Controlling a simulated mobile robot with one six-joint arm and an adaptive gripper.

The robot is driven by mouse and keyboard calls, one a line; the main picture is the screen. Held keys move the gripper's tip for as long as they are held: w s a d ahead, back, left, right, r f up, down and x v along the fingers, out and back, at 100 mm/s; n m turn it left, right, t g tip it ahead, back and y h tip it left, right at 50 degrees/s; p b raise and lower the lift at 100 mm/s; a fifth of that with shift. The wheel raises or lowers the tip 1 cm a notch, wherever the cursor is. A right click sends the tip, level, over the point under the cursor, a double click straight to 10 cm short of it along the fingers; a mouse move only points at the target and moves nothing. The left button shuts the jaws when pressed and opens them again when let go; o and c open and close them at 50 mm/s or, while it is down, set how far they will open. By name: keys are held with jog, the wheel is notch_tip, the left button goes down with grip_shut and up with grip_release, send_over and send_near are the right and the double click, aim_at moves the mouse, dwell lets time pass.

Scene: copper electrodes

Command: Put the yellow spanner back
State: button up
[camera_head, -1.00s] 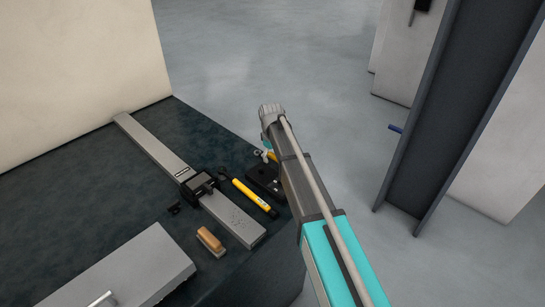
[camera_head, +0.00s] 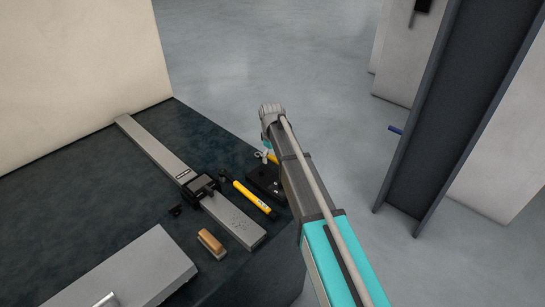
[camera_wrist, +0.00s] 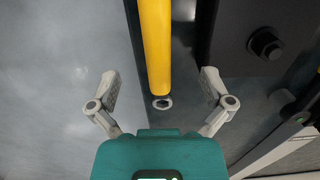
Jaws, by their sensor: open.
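The yellow spanner (camera_wrist: 155,45) shows in the wrist view as a yellow handle with a grey ring end, running down from the top edge between my fingers. Its yellow part also shows in the head view (camera_head: 272,158), beside my wrist at the table's right edge, mostly hidden by my arm. My gripper (camera_wrist: 160,80) is open, with one finger on each side of the spanner and a clear gap to both. The fingers do not touch it. In the head view the fingers cannot be made out behind my arm.
A black block (camera_head: 262,181) stands by the table edge; a dark block with a bolt (camera_wrist: 266,45) is right of the spanner. A yellow-handled tool (camera_head: 253,197), a long grey bar with a black gauge (camera_head: 203,187) and a brush (camera_head: 211,243) lie on the dark table (camera_head: 95,215).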

jog(key=shift+w+a+r+p, duration=0.1)
jog(key=shift+r+p, duration=2.2)
jog(key=shift+r, duration=0.15)
jog(key=s+d+m, duration=0.1)
jog(key=s+d, duration=0.2)
jog(key=d, duration=0.1)
jog(key=s+d+m, duration=0.2)
jog(key=s+d, duration=0.2)
jog(key=s+d+m, duration=0.1)
jog(key=s+d, duration=0.3)
jog(key=d, duration=0.1)
jog(key=shift+s, duration=0.1)
jog(key=s+d+m, duration=0.6)
jog(key=s+d, duration=0.5)
jog(key=s, duration=0.4)
